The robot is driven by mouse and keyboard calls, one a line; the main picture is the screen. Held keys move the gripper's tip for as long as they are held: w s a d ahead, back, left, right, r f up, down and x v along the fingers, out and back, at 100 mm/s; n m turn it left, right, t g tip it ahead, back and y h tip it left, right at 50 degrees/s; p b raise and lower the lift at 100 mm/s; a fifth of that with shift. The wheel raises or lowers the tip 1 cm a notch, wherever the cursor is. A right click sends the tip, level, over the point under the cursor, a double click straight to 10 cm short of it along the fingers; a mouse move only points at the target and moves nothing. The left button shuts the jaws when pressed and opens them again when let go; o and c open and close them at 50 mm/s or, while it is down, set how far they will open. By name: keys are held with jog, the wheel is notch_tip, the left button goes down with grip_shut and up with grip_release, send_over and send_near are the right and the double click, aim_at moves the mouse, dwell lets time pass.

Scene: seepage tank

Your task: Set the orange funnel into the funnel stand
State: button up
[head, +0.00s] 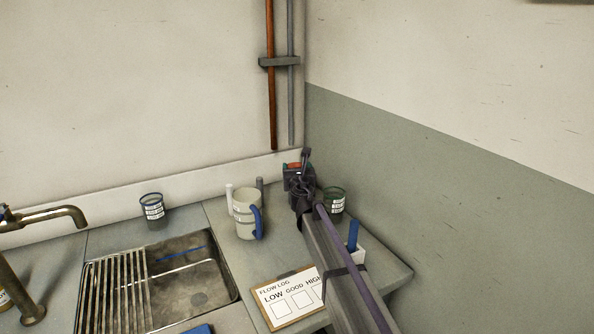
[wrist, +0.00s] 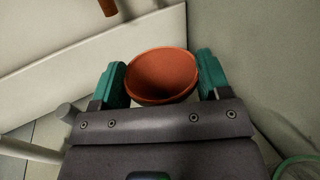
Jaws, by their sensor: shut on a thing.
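The orange funnel (wrist: 162,75) sits between the green fingertips of my gripper (wrist: 162,80) in the wrist view, its round mouth facing the camera. My gripper is shut on it. In the head view only a small orange patch of the funnel (head: 294,165) shows at my gripper (head: 298,172), near the back corner of the counter. The funnel's lower part is hidden in both views. I cannot make out the funnel stand for certain in either view; my gripper and arm cover part of that corner.
A cream jug with a blue handle (head: 246,215) stands left of my gripper, by a white post (head: 229,195) and a grey post (head: 260,184). A green-rimmed cup (head: 335,200) stands right. A flow log board (head: 290,300) lies in front. A sink (head: 190,275) is left.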

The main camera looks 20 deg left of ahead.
jog(key=shift+f+b, duration=2.05)
jog(key=shift+f, duration=0.1)
jog(key=o, duration=1.1)
jog(key=shift+r, duration=0.1)
jog(key=shift+c, duration=0.2)
jog(key=v, duration=1.1)
jog(key=shift+w, duration=0.1)
jog(key=shift+r, duration=0.1)
